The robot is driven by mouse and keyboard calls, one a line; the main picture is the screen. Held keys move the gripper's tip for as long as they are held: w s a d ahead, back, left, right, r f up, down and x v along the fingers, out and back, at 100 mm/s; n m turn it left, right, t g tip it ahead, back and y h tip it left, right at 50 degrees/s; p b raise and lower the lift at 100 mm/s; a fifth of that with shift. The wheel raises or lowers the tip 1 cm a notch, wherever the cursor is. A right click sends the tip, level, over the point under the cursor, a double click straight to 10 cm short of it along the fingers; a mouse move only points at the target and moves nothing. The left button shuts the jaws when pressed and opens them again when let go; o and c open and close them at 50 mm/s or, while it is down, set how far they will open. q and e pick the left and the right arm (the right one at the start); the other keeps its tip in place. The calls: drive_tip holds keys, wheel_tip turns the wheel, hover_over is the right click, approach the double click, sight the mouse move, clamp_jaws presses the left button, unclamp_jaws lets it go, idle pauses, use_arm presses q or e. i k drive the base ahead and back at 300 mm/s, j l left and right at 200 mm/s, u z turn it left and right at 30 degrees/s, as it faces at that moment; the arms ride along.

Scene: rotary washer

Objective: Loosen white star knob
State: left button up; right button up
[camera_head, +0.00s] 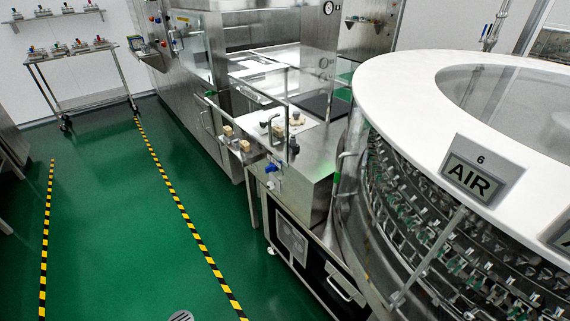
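A blue fitting with a whitish part (271,168) sits lower on the front corner of the same machine. Neither of my grippers is in view, and nothing touches the knob.
The large rotary washer (400,95) with a white ring top and an AIR sign (472,179) fills the right. A steel cabinet (315,185) stands beside it. A wheeled cart (85,75) is at the back left. Green floor (110,220) with striped lines is clear.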

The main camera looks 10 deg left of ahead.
sight(271, 185)
drive_tip(key=i+j, duration=0.15)
drive_tip(key=j, duration=0.35)
drive_tip(key=i+j+z, duration=0.15)
drive_tip(key=j, duration=0.35)
drive_tip(key=i+j, duration=0.2)
drive_tip(key=j, duration=0.3)
drive_tip(key=i+j+z, duration=0.1)
drive_tip(key=j, duration=0.4)
drive_tip(key=i+j, duration=0.15)
drive_tip(key=j, duration=0.4)
drive_tip(key=i+j+z, duration=0.15)
drive_tip(key=j, duration=0.35)
drive_tip(key=i+j, duration=0.1)
drive_tip(key=j, duration=0.45)
